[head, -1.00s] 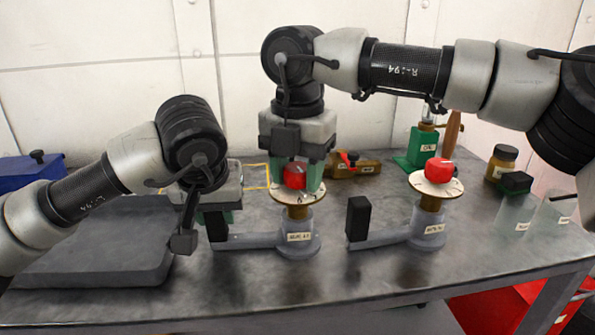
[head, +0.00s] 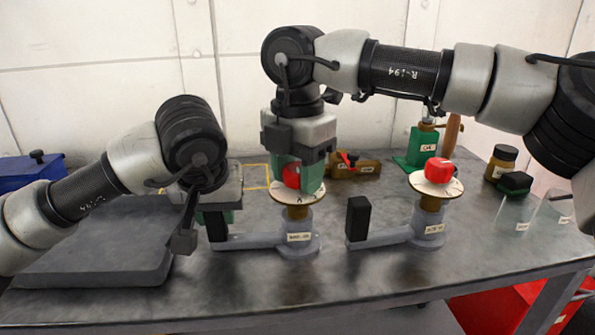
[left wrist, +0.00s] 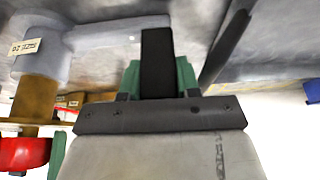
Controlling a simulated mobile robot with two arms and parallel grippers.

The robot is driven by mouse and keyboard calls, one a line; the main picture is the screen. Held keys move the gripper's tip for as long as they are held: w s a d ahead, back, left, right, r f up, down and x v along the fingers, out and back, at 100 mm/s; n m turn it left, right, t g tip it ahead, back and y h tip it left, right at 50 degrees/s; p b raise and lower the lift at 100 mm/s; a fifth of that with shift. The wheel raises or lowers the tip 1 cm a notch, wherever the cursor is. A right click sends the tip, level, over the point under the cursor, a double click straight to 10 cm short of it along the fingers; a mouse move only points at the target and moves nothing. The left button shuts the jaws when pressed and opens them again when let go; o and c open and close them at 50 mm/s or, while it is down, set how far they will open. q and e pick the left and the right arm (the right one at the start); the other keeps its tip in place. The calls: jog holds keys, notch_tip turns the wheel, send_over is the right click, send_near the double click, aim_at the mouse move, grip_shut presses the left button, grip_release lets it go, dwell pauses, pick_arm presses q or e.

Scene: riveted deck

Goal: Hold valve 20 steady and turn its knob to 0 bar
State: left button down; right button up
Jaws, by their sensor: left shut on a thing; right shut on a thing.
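Valve 20 (head: 310,222) is the left of two grey valves on the bench and stands upright. Its tag is blurred in the head view; in the left wrist view the valve (left wrist: 75,38) has an upside-down tag that seems to read 20. My right gripper (head: 300,179), pointing down, is shut on the red knob (head: 291,176) above the pale round dial (head: 285,197). The fingers partly hide the knob; the dial's marks cannot be read. My left gripper (head: 219,224) is shut on the black grip (head: 217,231) of the valve's side arm, also seen in the left wrist view (left wrist: 157,60).
A second valve (head: 428,222) with a red knob stands to the right, its black grip (head: 358,219) near valve 20. A grey slab (head: 90,250) lies at left. Behind are a green-based tool (head: 420,147), a wooden plane (head: 360,168) and a jar (head: 500,163).

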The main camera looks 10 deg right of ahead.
aim_at(298, 166)
jog(key=o, duration=0.9)
jog(key=shift+o, duration=0.2)
notch_tip(298, 166, up, 12)
pick_arm(q)
jog(key=c, duration=0.7)
grip_release()
